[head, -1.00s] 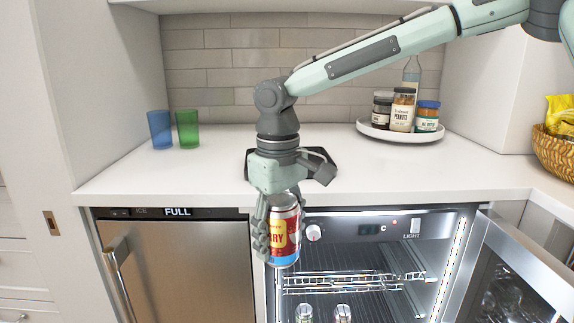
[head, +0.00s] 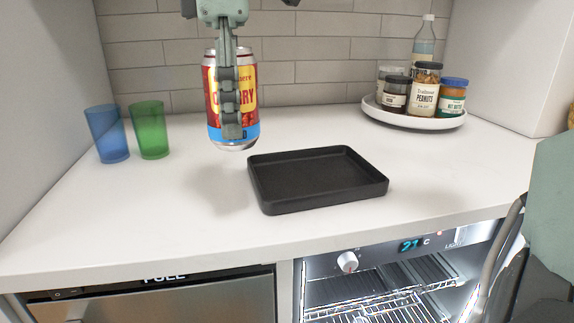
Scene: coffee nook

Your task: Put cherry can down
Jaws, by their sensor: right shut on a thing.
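The cherry can (head: 247,95) is red and yellow with a blue band at its base. My right gripper (head: 230,125) is shut on it and comes down from the top edge of the head view. One finger lies across the front of the can; the far finger is hidden behind it. The can hangs upright above the white counter, left of and behind the black tray, with its shadow on the counter below. My left gripper is not in view.
A black empty tray (head: 262,200) lies on the counter (head: 120,225). Blue (head: 106,133) and green (head: 150,130) cups stand at left. A round white tray (head: 415,121) with several jars and a bottle stands back right. Below is a lit open fridge (head: 380,295).

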